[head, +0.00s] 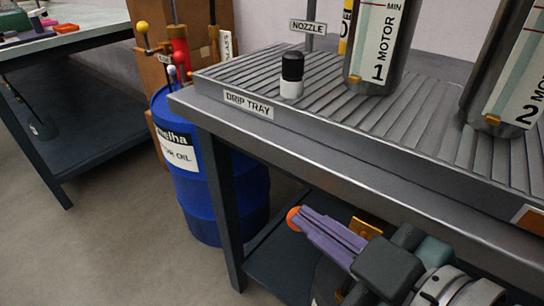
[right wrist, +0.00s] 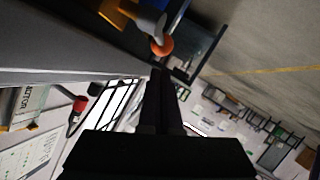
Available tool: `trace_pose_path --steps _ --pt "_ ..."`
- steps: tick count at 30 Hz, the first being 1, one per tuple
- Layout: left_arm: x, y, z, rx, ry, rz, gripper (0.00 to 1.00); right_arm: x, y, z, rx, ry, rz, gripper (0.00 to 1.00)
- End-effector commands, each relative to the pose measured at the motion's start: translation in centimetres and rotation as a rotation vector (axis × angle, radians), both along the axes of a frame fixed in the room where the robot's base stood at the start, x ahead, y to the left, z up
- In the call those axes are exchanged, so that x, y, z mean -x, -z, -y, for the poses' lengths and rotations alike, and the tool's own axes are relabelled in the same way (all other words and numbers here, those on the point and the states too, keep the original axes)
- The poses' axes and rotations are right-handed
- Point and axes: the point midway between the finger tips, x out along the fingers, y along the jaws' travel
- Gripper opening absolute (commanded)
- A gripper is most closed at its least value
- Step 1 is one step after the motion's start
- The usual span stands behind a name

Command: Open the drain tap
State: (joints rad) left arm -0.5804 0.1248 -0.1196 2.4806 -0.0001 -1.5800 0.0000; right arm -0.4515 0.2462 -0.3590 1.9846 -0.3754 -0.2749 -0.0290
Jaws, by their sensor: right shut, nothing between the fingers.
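The drain tap sits under the drip tray bench, with a gold-coloured body (head: 365,228) and an orange round knob (head: 293,217) on its lever. In the right wrist view the knob (right wrist: 162,46) shows beyond my fingertips, on a pale lever (right wrist: 148,20) that runs up to the gold body (right wrist: 113,13). My right gripper (head: 302,220) is shut and empty, its long fingers pointing left towards the knob. Its fingertips (right wrist: 157,75) appear close to the knob; I cannot tell whether they touch. In the head view the fingers hide most of the lever. My left gripper is not in view.
The grooved drip tray (head: 335,112) lies above my right gripper and carries a black-capped bottle (head: 291,76) and cylinders 1 (head: 375,45) and 2 (head: 513,80). A blue oil drum (head: 190,185) stands left of the bench leg (head: 222,205). Floor at the lower left is clear.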

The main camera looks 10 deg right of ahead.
Motion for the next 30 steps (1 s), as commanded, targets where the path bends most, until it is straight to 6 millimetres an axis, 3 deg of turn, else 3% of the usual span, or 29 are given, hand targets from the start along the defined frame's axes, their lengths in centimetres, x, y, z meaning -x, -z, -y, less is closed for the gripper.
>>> trace_pose_path --steps 4,16,30 --pt "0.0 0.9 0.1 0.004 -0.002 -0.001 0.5 -0.7 1.2 0.2 0.0 -0.001 -0.001 0.0" --pt "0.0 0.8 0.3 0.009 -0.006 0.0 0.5 -0.8 1.3 0.3 -0.001 0.0 0.0 0.0" --pt "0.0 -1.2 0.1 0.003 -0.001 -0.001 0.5 -1.0 1.4 0.5 0.043 0.0 -0.054 0.0"
